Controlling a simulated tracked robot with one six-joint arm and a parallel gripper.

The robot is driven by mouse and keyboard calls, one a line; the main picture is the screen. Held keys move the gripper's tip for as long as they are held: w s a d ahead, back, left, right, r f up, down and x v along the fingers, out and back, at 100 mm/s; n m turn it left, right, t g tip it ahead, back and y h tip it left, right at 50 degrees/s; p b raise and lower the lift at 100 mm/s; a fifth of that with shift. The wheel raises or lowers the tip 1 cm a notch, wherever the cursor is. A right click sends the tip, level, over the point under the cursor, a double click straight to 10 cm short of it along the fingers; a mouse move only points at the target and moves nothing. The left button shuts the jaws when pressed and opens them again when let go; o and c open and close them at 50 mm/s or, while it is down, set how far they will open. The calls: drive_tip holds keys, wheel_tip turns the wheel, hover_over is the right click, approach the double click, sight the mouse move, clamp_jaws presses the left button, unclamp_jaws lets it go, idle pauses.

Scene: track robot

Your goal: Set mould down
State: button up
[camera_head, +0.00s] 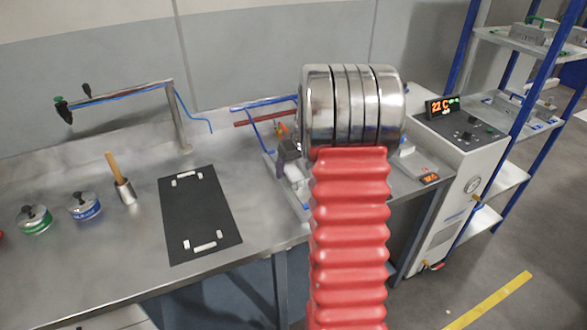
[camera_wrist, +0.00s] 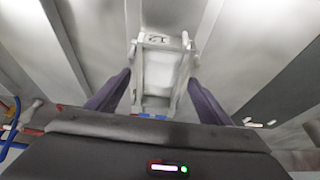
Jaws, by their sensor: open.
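A pale grey metal mould (camera_wrist: 158,70) stands between the two purple fingers of my gripper (camera_wrist: 160,92) in the wrist view. The fingers are open, one close by each side of it; I cannot tell whether either touches it. In the head view, my red and silver arm hides most of my gripper (camera_head: 282,165), which is low over the bench. A pale part beside it (camera_head: 297,174) seems to be the mould, partly hidden. A black mat (camera_head: 205,228) with white corner marks lies on the bench to the left.
The steel bench (camera_head: 140,245) holds a pot with a wooden handle (camera_head: 124,190), a green-banded tin (camera_head: 33,220) and a blue-banded tin (camera_head: 85,206). A hose stand (camera_head: 175,115) is behind. A machine with a display (camera_head: 455,130) and blue-post shelves (camera_head: 545,75) stand right.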

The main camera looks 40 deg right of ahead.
drive_tip(key=shift+r, duration=0.1)
drive_tip(key=v, duration=1.2)
idle(0.6)
drive_tip(key=s+a+r+n, duration=0.1)
drive_tip(key=s+a+r, duration=0.1)
drive_tip(key=a, duration=0.5)
drive_tip(key=s+a+r, duration=0.2)
drive_tip(key=a, duration=0.5)
drive_tip(key=s+a+r+n, duration=0.1)
drive_tip(key=s+a+r, duration=0.15)
drive_tip(key=a, duration=0.55)
drive_tip(key=s+a+f+n+t+y, duration=0.1)
drive_tip(key=s+a+f, duration=0.1)
drive_tip(key=s+a, duration=1.2)
drive_tip(key=shift+a, duration=0.25)
